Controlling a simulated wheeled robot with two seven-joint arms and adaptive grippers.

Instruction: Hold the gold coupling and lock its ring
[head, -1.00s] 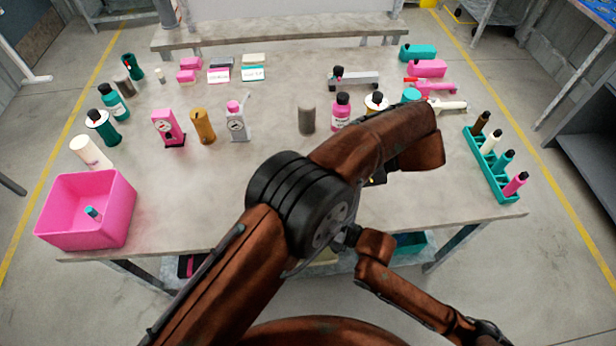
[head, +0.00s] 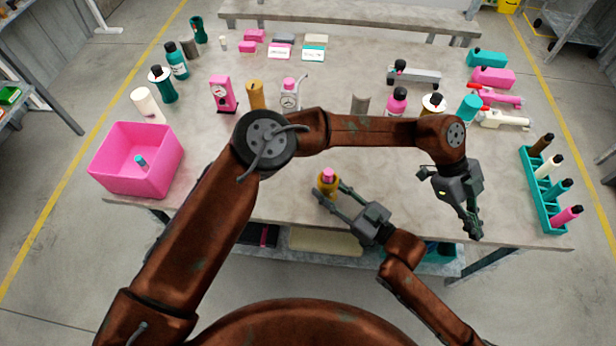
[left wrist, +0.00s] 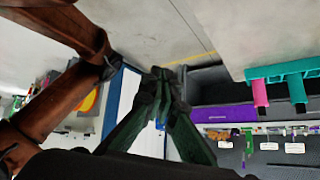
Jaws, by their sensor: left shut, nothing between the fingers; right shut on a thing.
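The gold coupling (head: 327,189) with its pink ring (head: 327,174) on top shows near the front middle of the table in the head view, held upright. My right gripper (head: 332,192) reaches from the lower right and is shut on its gold body. Whether the coupling touches the table I cannot tell. My left gripper (head: 473,234) hangs well to the right of the coupling, over the table's front right, shut and empty, fingers pointing down. Its closed fingertips (left wrist: 164,78) also show in the left wrist view, where I do not see the coupling.
A pink bin (head: 135,168) stands at the table's left. A teal rack (head: 537,190) with several bottles stands at the right and shows in the left wrist view (left wrist: 284,70). Bottles and pump parts line the back. The front middle is mostly clear.

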